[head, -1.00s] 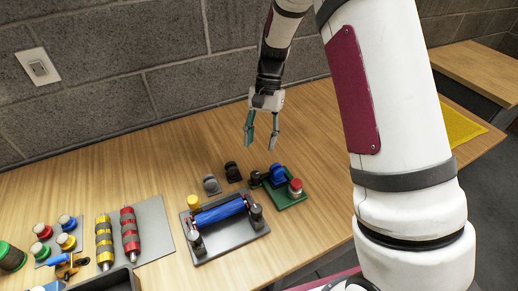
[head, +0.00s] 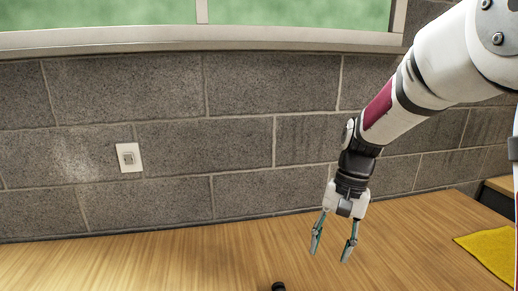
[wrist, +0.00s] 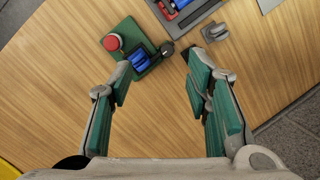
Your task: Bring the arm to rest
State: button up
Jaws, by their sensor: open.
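My gripper (head: 334,238) hangs over the wooden table (head: 160,262) in the head view, its two teal-padded fingers spread apart and pointing down. Nothing is between the fingers. In the wrist view my gripper (wrist: 160,95) also shows open and empty, with bare table between the fingers. My arm reaches in from the upper right in the head view.
In the wrist view a green plate (wrist: 118,43) with a red button (wrist: 112,43) and a blue part (wrist: 142,54) lies beyond the fingers. A grey part (wrist: 216,33) lies right of it. A yellow mat (head: 495,250) lies at the right in the head view.

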jog(key=s+d+r+n+t, duration=0.1)
jog(key=s+r+t, duration=0.1)
jog(key=s, duration=0.5)
jog(key=s+d+r+n+t+h, duration=0.1)
jog(key=s+r+n+t, duration=0.1)
jog(key=s+r, duration=0.2)
jog(key=s+d+r+n+t+h, duration=0.1)
jog(key=s+r, duration=0.3)
jog(key=s, duration=0.7)
jog(key=shift+d+n+t, duration=0.25)
jog(key=shift+n+t, duration=0.25)
jog(key=shift+d, duration=0.1)
